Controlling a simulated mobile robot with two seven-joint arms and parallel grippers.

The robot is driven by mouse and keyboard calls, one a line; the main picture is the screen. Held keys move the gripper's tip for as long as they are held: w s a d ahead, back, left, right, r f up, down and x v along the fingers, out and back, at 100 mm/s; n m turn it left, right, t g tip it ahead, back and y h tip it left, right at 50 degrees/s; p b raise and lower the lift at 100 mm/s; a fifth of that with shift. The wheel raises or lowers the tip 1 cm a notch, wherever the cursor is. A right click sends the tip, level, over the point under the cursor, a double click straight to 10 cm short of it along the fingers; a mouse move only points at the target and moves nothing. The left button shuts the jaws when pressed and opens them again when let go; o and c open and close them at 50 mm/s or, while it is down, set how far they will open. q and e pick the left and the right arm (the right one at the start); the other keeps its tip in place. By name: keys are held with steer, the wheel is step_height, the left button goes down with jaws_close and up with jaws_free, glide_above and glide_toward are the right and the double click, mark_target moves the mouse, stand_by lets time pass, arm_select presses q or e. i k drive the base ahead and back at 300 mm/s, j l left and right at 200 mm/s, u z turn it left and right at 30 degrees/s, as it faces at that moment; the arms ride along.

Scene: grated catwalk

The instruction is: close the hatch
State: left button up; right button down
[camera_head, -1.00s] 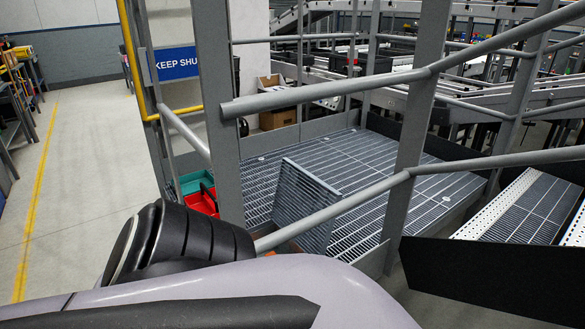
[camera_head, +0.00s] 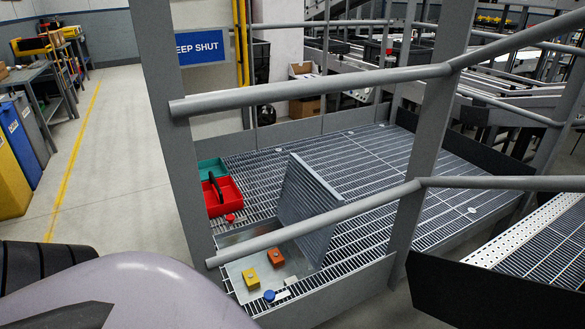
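The hatch (camera_head: 303,212) is a grey grated panel standing raised, tilted up from the catwalk floor, so it is open. In front of it is a shallow metal-lined opening (camera_head: 300,262), partly hidden by the lower handrail. An orange block (camera_head: 276,257), a yellow block (camera_head: 250,279) and a small blue round piece (camera_head: 269,296) show in or at the edge of the opening; their exact depth is hard to tell. Neither gripper is in view. Only a pale and black part of my own arm shows at the lower left.
Grey handrails (camera_head: 320,88) and posts (camera_head: 440,120) stand between me and the hatch. A red bin (camera_head: 229,196) and a teal bin (camera_head: 211,170) sit behind the opening. A small red piece (camera_head: 230,218) lies nearby. Grating (camera_head: 400,190) right of the hatch is clear.

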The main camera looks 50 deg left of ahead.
mark_target(305, 195)
steer(key=i+u, duration=0.15)
steer(key=u, duration=0.3)
steer(key=i+u, duration=0.2)
steer(key=u, duration=0.2)
steer(key=i+l+u, duration=0.1)
steer(key=u, duration=0.35)
steer(key=i+l+u, duration=0.15)
steer(key=u, duration=0.3)
steer(key=i+l+u, duration=0.1)
steer(key=l+u, duration=0.3)
steer(key=j, duration=0.15)
